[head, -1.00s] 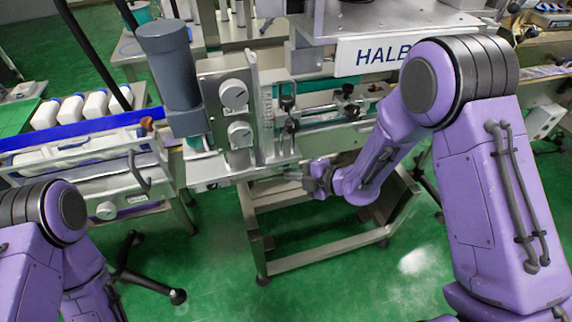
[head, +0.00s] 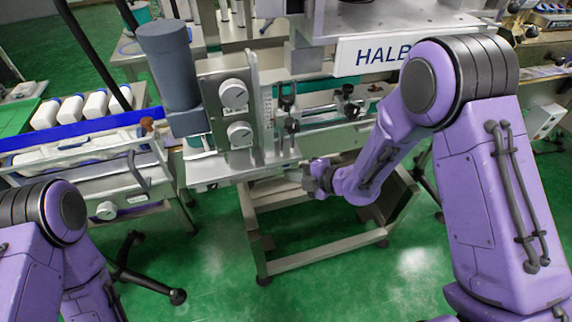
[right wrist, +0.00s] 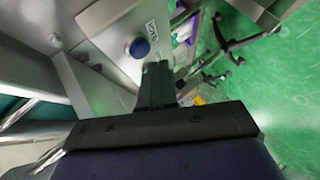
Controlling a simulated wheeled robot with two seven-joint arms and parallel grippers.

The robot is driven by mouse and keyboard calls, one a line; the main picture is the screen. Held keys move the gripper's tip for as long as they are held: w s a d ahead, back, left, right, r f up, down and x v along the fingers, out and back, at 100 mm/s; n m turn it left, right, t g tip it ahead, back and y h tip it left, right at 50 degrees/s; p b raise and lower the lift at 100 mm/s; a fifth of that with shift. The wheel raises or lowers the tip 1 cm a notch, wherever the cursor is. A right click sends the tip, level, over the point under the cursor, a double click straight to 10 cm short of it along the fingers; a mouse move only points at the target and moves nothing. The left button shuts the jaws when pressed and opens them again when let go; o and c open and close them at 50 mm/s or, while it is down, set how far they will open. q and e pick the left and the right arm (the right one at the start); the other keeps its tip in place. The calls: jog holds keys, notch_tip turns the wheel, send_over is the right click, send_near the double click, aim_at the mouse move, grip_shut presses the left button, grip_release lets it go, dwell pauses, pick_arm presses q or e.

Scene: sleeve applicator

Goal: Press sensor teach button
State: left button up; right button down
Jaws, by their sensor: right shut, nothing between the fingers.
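A round blue button (right wrist: 139,47) sits on a grey metal face in the right wrist view, beside a small white label (right wrist: 152,27) too blurred to read. I cannot tell for certain that it is the sensor teach button. My right gripper (right wrist: 157,72) is shut and empty, its dark fingertips just below and right of the blue button in that picture. Contact with the button is not visible. In the head view my right gripper (head: 308,176) is at the lower edge of the machine, where the button cannot be made out. My left gripper is out of view.
The machine carries two dials (head: 234,94), a grey motor cylinder (head: 168,65) and a HALB-lettered panel (head: 372,53). A metal stand (head: 325,250) is below my right gripper. A conveyor with white bottles (head: 72,110) is at left. Green floor is open in front.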

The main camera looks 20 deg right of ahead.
jog(key=shift+w, duration=0.1)
dwell(0.4)
jog(key=shift+w, duration=0.35)
dwell(0.3)
jog(key=shift+w+r+t, duration=0.3)
jog(key=shift+w+r, duration=0.2)
jog(key=shift+r, duration=0.05)
dwell(0.8)
jog(key=shift+s+f, duration=0.25)
dwell(0.3)
jog(key=shift+s+f+b, duration=0.15)
jog(key=shift+s, duration=1.2)
jog(key=shift+s+f+b, duration=0.1)
jog(key=shift+s+b, duration=0.05)
jog(key=shift+s, duration=1.15)
